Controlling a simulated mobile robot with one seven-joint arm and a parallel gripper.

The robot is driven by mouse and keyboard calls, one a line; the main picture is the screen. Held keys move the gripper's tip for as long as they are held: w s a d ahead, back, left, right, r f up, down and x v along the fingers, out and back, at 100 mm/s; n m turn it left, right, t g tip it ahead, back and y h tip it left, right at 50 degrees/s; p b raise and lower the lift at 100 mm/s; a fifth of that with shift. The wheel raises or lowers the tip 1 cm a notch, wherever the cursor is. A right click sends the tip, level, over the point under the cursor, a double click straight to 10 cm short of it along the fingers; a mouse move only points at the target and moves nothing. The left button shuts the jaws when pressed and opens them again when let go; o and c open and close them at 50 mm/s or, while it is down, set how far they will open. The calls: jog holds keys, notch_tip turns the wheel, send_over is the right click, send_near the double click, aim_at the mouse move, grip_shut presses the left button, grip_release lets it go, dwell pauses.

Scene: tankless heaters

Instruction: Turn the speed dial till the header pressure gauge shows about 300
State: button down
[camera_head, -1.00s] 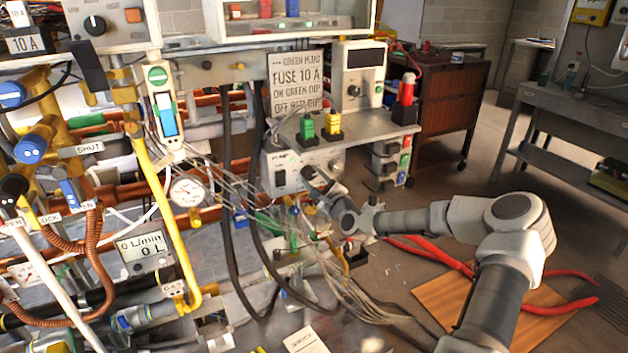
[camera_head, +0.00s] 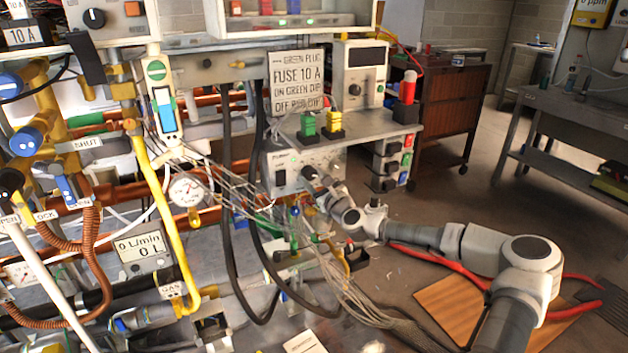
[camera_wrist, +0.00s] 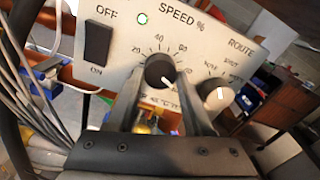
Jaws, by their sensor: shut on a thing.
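The speed dial (camera_wrist: 158,70) is a round black knob on a pale panel marked "SPEED %", centred in the wrist view. Its white pointer mark points to the lower right. My gripper (camera_wrist: 161,78) has one finger on each side of the knob and is shut on it. In the head view my gripper (camera_head: 318,180) is at the front of the pale control box (camera_head: 284,172). A round white gauge (camera_head: 187,190) is on the pipework left of the box. Its needle is too small to read, and I cannot tell whether it is the header pressure gauge.
A route knob (camera_wrist: 217,94) is close to the right finger. Loose cables (camera_head: 330,275) hang below the box. Black hoses (camera_head: 228,200) hang to its left.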

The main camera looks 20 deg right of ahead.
jog(key=shift+c, duration=1.5)
grip_release()
jog(key=s+p, duration=0.2)
jog(key=s, duration=1.5)
jog(key=shift+s+d+p, duration=0.25)
jog(key=shift+d+p, duration=0.05)
jog(key=shift+a, duration=0.1)
